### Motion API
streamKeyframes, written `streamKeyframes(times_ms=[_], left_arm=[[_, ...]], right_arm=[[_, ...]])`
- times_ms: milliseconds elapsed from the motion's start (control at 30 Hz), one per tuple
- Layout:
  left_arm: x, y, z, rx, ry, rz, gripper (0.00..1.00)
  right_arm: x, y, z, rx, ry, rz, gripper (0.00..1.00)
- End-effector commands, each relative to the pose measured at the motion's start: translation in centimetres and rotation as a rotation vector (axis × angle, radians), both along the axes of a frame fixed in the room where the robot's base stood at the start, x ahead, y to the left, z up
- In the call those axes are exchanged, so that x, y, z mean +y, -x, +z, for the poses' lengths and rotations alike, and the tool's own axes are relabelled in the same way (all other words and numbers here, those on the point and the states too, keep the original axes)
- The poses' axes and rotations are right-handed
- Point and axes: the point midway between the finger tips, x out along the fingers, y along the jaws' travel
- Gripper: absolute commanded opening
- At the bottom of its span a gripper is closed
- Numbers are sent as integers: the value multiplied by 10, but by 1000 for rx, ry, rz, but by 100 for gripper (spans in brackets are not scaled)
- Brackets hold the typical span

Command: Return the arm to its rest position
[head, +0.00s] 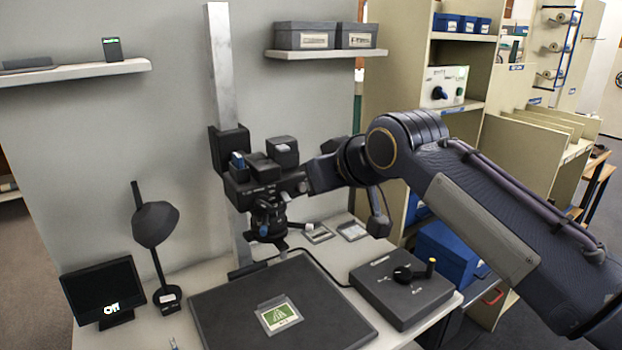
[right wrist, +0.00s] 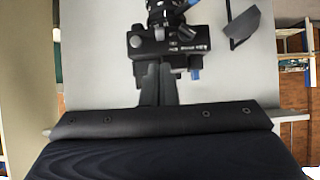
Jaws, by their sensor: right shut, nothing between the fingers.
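My right arm comes in from the right of the head view and reaches to the copy-stand camera (head: 262,185). My right gripper (head: 302,184) is at the right side of that camera, and the exact gap is hard to tell. In the right wrist view, the gripper's fingers (right wrist: 158,72) are together and empty, pointing at the camera body (right wrist: 170,46). No left arm or left gripper shows.
The stand's column (head: 222,90) rises behind the camera. A dark board (head: 230,315) bears a green card (head: 279,314). A control box (head: 395,290), a lamp (head: 155,224) and a screen reading "Off" (head: 100,290) stand on the table. Shelving (head: 470,120) is at right.

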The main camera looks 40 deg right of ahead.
Motion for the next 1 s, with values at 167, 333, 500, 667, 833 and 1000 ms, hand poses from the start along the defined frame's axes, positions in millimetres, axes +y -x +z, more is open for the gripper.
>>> streamKeyframes(times_ms=[167,333,500,667,833,1000], left_arm=[[0,0,0,0,0,0,36],[0,0,0,0,0,0,36],[0,0,0,0,0,0,36],[0,0,0,0,0,0,36],[0,0,0,0,0,0,36],[0,0,0,0,0,0,36]], right_arm=[[0,0,0,-1,0,0,0],[5,5,-11,17,-13,7,0],[36,37,-78,131,-105,51,0],[74,80,-154,262,-225,91,0],[104,118,-210,365,-321,117,0],[131,153,-255,453,-402,135,0]])
